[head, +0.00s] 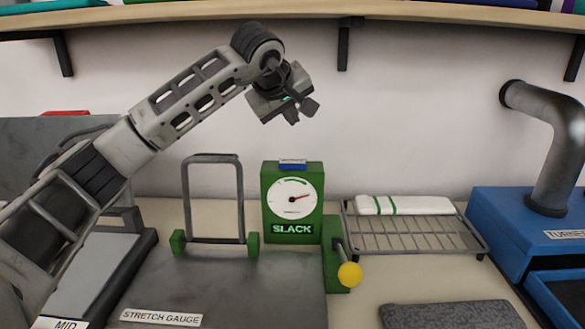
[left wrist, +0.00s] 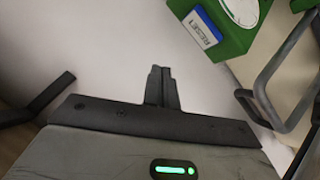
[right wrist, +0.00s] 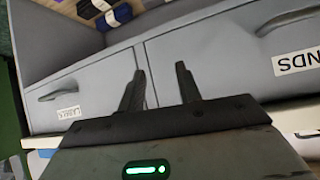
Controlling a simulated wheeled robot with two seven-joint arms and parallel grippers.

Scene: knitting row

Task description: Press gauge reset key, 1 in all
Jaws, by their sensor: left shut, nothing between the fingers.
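The stretch gauge is a green box (head: 292,236) with a white dial and a lit panel reading SLACK. Its reset key (head: 292,163) is a small blue piece on top of the box. In the left wrist view the key (left wrist: 202,27) shows a white label reading RESET. My left gripper (head: 301,113) is above the gauge, apart from the key. Its fingers (left wrist: 161,75) are shut with nothing between them. My right gripper (right wrist: 160,80) is open and empty in the right wrist view, in front of grey drawers; it is not in the head view.
A lever with a yellow knob (head: 349,274) sticks out at the gauge's right. A grey metal frame (head: 185,205) stands left of it. A wire rack (head: 420,240) holds a folded white cloth (head: 405,205). A blue machine (head: 500,222) is at the right. A shelf (head: 290,10) runs overhead.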

